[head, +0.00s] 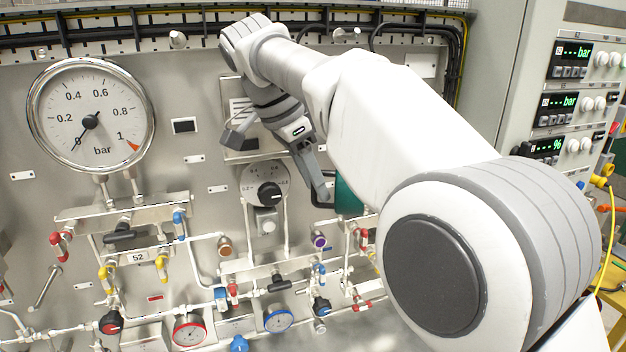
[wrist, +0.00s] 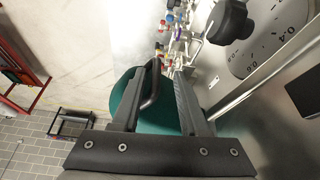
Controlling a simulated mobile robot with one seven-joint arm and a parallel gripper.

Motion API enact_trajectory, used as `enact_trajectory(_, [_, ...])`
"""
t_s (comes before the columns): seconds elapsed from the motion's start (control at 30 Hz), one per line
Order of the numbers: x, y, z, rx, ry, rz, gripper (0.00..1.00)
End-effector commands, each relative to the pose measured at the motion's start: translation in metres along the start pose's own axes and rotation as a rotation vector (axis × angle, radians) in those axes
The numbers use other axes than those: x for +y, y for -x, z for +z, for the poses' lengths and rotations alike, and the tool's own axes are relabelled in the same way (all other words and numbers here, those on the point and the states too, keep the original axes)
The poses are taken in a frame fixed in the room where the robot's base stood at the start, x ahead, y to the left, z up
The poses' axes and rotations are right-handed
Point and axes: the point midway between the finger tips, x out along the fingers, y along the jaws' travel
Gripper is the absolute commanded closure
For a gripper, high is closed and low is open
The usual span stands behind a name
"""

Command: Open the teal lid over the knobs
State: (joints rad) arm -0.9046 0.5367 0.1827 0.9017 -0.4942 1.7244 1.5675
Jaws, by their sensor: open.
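The teal lid (head: 348,196) is on the panel, right of the small grey dial, and mostly hidden behind my arm in the head view. In the wrist view the teal lid (wrist: 127,96) lies beyond my fingers, with a black bar handle (wrist: 152,84) on it. My gripper (head: 314,184) is open at the lid's left edge. In the wrist view my gripper (wrist: 163,82) has the handle between its fingers, closer to the left one. I cannot tell whether they touch. No knobs show under the lid.
A grey dial with a black knob (head: 269,194) sits just left of the lid; the knob (wrist: 228,22) is near my right finger. A large gauge (head: 91,116) is at left. Pipes and coloured valves fill the panel below. A control cabinet (head: 575,90) stands at right.

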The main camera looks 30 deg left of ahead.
Motion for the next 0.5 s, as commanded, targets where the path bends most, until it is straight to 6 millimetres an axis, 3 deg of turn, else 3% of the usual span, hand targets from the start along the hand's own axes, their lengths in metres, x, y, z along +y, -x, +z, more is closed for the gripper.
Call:
enact_trajectory(0.23, [-0.001,0.007,0.001,-0.001,0.001,-0.001,0.57])
enact_trajectory(0.43, [-0.001,0.030,-0.001,0.001,-0.002,-0.003,0.57])
enact_trajectory(0.5, [-0.001,0.036,0.017,0.000,0.004,-0.003,0.57])
